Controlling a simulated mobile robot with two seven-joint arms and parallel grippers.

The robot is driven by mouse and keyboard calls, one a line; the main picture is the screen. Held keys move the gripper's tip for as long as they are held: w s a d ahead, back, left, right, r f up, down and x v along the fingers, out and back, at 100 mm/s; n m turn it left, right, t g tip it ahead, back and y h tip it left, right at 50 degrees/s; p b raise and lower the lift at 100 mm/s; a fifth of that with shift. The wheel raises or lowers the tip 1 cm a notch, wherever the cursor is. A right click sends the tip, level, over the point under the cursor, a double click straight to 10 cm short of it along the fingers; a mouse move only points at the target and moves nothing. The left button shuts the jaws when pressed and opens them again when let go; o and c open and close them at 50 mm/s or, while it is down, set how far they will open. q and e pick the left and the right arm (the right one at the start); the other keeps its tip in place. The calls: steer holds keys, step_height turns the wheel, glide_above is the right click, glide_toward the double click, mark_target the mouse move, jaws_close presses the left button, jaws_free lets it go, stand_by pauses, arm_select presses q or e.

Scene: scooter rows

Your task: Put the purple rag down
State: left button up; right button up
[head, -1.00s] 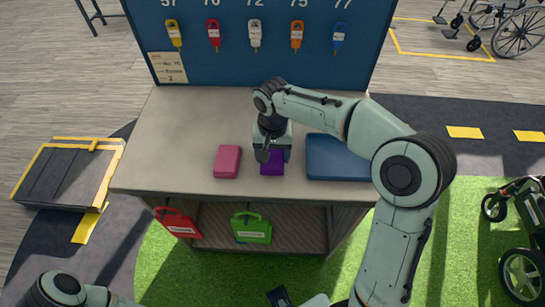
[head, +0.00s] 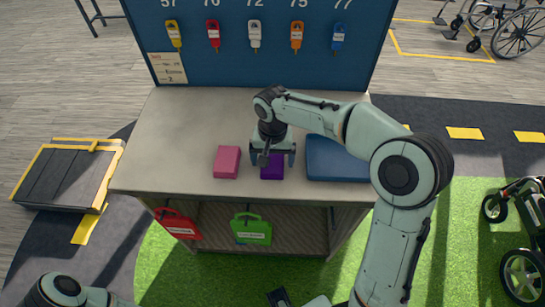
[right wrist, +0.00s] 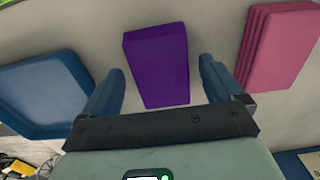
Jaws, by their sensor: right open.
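The purple rag (head: 272,170) is a folded block lying on the grey counter (head: 185,120), between a pink folded rag and a blue tray. My right gripper (head: 273,163) is just above it with its jaws open. In the right wrist view the purple rag (right wrist: 158,62) lies ahead between the two spread fingers (right wrist: 162,85), with gaps on both sides. My left arm (head: 70,290) shows at the bottom left; its gripper is not in the picture.
The pink rag (head: 227,162) lies to the left and the blue tray (head: 335,160) to the right. A board with several colored key tags (head: 255,40) stands behind. Red (head: 178,224) and green (head: 251,229) tags hang at the front. The counter's left part is clear.

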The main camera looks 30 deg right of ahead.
mark_target(272, 160)
arm_select(q)
steer(key=shift+w+r+p, duration=0.3)
steer(key=shift+r+p, duration=0.15)
steer(key=shift+r, duration=0.15)
steer(key=shift+w+r+p, duration=0.25)
steer(key=shift+r+p, duration=0.2)
steer(key=shift+r, duration=0.1)
arm_select(e)
step_height(272, 160, up, 12)
